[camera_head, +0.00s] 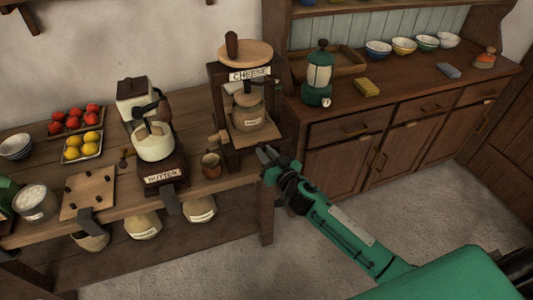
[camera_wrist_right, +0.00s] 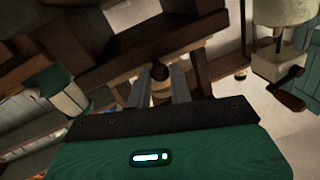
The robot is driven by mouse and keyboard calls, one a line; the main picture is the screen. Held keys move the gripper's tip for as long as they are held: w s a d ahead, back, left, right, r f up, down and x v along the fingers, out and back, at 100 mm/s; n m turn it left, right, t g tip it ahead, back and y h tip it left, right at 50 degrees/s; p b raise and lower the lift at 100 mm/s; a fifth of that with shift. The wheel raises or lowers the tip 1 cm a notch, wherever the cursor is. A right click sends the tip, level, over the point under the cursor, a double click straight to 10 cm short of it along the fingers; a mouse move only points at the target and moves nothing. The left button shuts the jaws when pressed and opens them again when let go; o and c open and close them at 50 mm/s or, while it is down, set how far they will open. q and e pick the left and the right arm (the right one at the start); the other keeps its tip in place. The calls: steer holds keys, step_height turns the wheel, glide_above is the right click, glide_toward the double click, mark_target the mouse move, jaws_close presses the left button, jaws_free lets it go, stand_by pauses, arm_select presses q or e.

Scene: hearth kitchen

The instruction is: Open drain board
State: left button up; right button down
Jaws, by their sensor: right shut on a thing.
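The wooden cheese press (camera_head: 240,95), marked CHEESE, stands at the right end of the wooden bench, with a jar-like vessel in its frame. My right gripper (camera_head: 267,157) is at the front of the press base, low by the bench corner. In the right wrist view, its two grey fingers (camera_wrist_right: 161,84) are shut on a small round brown knob (camera_wrist_right: 160,72). The knob sits at a wooden part under the press. The drain board itself is mostly hidden, and I cannot tell how far it is out. My left gripper is not in view.
The floor (camera_head: 440,190) in front is clear.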

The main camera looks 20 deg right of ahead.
steer(key=a+v, duration=0.3)
steer(key=v, duration=1.1)
steer(key=shift+s+d, duration=0.2)
steer(key=shift+s, duration=0.2)
steer(key=c, duration=1.3)
jaws_free()
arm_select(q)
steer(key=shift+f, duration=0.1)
arm_select(e)
steer(key=shift+o, duration=0.2)
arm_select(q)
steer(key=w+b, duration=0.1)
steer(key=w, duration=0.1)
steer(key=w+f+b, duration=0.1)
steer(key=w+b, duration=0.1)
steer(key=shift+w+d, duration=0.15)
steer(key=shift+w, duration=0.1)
arm_select(e)
steer(key=v, duration=1.3)
steer(key=shift+s+d, duration=0.15)
steer(key=shift+s, duration=0.2)
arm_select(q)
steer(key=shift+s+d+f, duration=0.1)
